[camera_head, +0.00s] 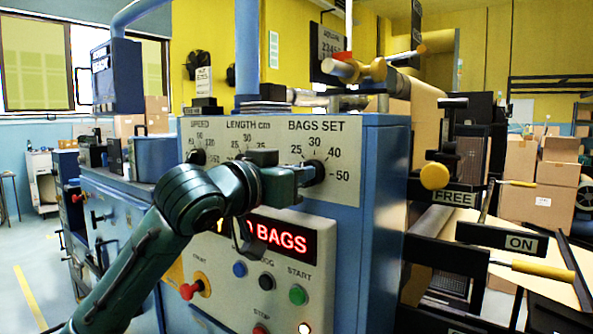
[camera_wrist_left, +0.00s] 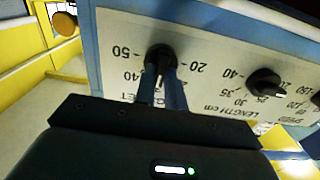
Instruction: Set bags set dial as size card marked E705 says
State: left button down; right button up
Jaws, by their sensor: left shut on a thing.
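The BAGS SET dial (camera_head: 317,172) is a black knob on the pale panel, with 25, 30, 40 and 50 readable around it. My left gripper (camera_head: 300,176) reaches it from the left and is shut on the knob. In the left wrist view, the panel appears upside down and the two fingers (camera_wrist_left: 162,88) grip the black knob (camera_wrist_left: 160,55). A pale pointer mark shows between the fingers, but the number it points at is hidden. My right gripper is not in view.
The LENGTH dial (camera_wrist_left: 265,84) and the SPEED dial (camera_head: 197,156) sit on the same panel. Below is a red display (camera_head: 281,238) reading BAGS, partly covered by my arm, with a green START button (camera_head: 298,294). Yellow-handled levers (camera_head: 434,176) stick out at the right.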

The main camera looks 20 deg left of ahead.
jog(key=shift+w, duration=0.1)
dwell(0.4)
pick_arm(q)
jog(key=c, duration=1.5)
grip_release()
jog(key=shift+o, duration=0.2)
jog(key=shift+s, duration=0.1)
jog(key=b+v, duration=0.2)
jog(key=v, duration=1.1)
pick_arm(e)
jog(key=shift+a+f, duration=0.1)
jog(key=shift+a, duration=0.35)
